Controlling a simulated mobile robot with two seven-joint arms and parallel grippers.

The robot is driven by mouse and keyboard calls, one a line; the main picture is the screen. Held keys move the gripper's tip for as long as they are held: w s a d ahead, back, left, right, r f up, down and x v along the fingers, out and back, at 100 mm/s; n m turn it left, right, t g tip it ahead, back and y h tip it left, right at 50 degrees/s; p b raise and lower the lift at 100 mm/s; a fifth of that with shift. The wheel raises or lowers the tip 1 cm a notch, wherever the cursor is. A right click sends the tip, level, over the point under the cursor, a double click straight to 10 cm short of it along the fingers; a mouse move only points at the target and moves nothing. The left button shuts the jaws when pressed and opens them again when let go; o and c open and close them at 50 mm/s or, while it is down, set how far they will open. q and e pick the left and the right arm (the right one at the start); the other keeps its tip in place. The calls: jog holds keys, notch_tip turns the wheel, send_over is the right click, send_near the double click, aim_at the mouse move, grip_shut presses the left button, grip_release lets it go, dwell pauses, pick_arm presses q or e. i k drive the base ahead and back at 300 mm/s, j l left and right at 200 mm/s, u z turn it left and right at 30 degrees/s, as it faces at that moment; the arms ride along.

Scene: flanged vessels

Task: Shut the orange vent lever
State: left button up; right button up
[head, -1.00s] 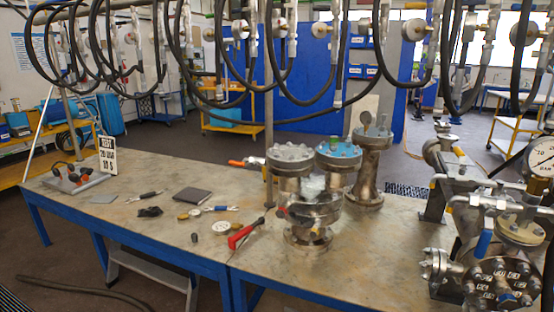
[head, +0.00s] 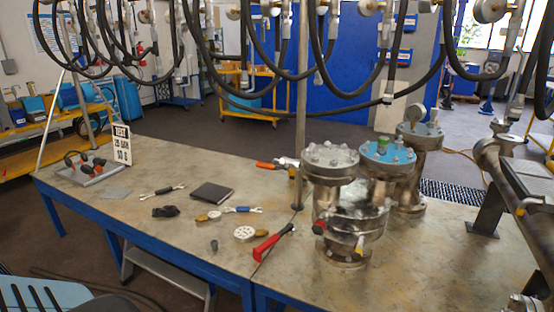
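The orange vent lever (head: 267,165) shows in the head view, sticking out to the left behind the grey-topped flanged vessel (head: 329,180). Its metal valve body (head: 290,163) meets the vessel's left side, partly hidden by the vertical post. The lever looks roughly horizontal; I cannot tell from this distance whether it is open or shut. Neither of my grippers is in view, and nothing touches the lever.
A blue-topped vessel (head: 388,155) and another metal vessel (head: 418,160) stand close behind. A red-handled tool (head: 272,243), a dark notebook (head: 211,193) and small fittings lie on the workbench (head: 150,225). Black hoses (head: 340,92) hang overhead. A pipe stand (head: 487,218) is at right.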

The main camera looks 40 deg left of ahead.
aim_at(268, 165)
jog(key=i+j, duration=0.2)
jog(key=j, duration=0.15)
jog(key=i+j, duration=0.15)
jog(key=j, duration=0.25)
jog(key=i+j+z, duration=0.1)
jog(key=j, duration=0.25)
jog(key=i+j, duration=0.25)
jog(key=j, duration=0.15)
